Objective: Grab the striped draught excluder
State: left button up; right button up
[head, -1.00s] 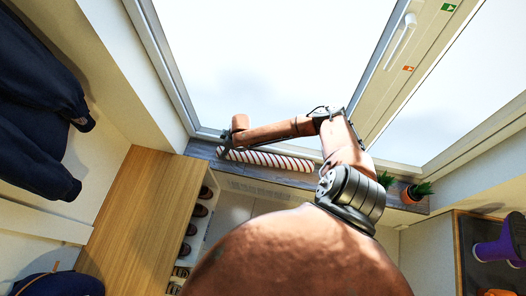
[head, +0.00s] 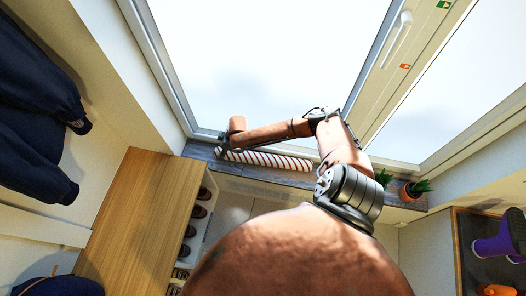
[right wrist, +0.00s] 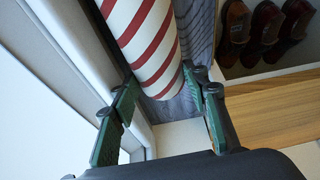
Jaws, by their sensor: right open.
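The striped draught excluder (head: 270,160), a white roll with red diagonal stripes, lies along the grey wooden windowsill (head: 252,174). It also shows in the right wrist view (right wrist: 148,38), running up out of the top of the picture. My right gripper (head: 222,146) is at the roll's left end in the head view. In the right wrist view my right gripper (right wrist: 162,86) is open, with one green finger on each side of the roll's near end. I cannot tell whether either finger touches it. My left gripper is not in view.
Potted plants (head: 413,190) stand at the sill's right end. The window frame (right wrist: 62,55) runs close beside the left finger. A wooden cubby cabinet (head: 140,215) with shoes (head: 195,212) is below left. Dark coats (head: 35,115) hang at the left.

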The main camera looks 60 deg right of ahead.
grip_shut()
dwell(0.5)
